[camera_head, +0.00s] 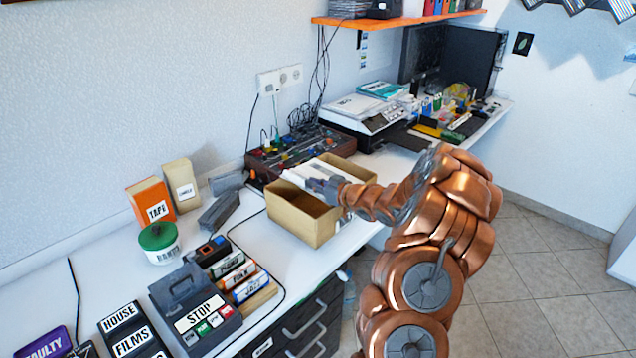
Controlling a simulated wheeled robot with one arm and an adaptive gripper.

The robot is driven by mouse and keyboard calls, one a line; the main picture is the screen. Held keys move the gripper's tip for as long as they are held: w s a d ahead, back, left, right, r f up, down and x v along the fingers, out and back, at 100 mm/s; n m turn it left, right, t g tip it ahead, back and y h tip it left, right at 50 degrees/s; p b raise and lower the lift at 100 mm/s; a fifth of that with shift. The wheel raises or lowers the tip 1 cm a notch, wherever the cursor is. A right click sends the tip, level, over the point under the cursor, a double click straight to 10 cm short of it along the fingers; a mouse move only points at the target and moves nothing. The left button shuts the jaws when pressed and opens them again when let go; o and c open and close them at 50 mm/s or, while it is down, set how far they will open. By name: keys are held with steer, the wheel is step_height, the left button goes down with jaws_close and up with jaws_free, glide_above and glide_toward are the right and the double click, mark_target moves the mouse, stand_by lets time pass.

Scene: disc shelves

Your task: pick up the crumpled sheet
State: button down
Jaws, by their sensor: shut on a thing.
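My gripper (316,184) is over the open cardboard box (298,222) on the white desk, its fingers pointing left. It is shut on a white, pale piece that looks like the crumpled sheet (304,172). The sheet shows just behind and above the fingertips, over the box's back part. It is small here, and the fingers hide part of it, so its creases and the exact grip are unclear. I cannot tell whether the sheet touches the box.
A control box with cables (290,152) and a printer (366,118) stand behind the cardboard box. Open floor lies right.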

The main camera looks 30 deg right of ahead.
steer(key=shift+r, duration=0.1)
steer(key=shift+r, duration=1.45)
steer(key=shift+s+r+b, duration=0.25)
steer(key=shift+r+b, duration=0.05)
steer(key=shift+b, duration=0.05)
steer(key=s+a+r+b, duration=0.1)
steer(key=s+a, duration=0.5)
steer(key=s, duration=0.8)
steer(key=shift+s+a+r+b, duration=0.15)
steer(key=shift+r+b, duration=0.05)
steer(key=shift+b, duration=0.55)
